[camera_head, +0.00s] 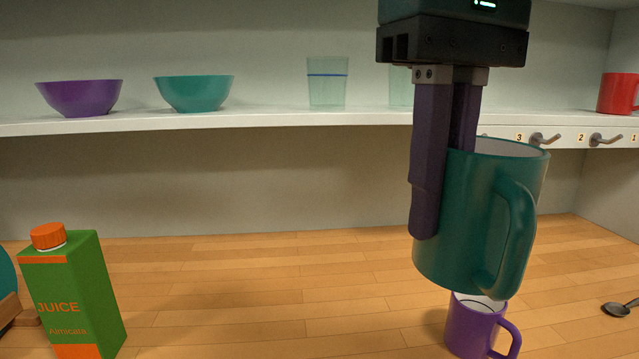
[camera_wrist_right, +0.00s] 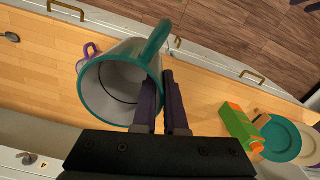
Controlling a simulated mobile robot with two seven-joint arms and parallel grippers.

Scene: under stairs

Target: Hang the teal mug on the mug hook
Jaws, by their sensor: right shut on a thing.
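The teal mug (camera_head: 480,220) hangs in the air above the counter, upright or nearly so, its handle toward the right front in the head view. My right gripper (camera_head: 440,190) points down and is shut on the mug's left wall, one finger outside and one inside. The right wrist view shows the open mouth of the teal mug (camera_wrist_right: 112,88) beside the fingers (camera_wrist_right: 165,100). Numbered mug hooks sit on the shelf's front edge: one hook (camera_head: 545,139) right of label 3 and another hook (camera_head: 606,139) right of label 2. My left gripper is not in view.
A purple mug (camera_head: 470,325) stands on the counter below the teal mug. A juice carton (camera_head: 75,290) is at the left and a ladle (camera_head: 616,309) at the far right. The shelf (camera_head: 270,119) holds bowls, glasses and a red mug (camera_head: 616,93). The middle counter is clear.

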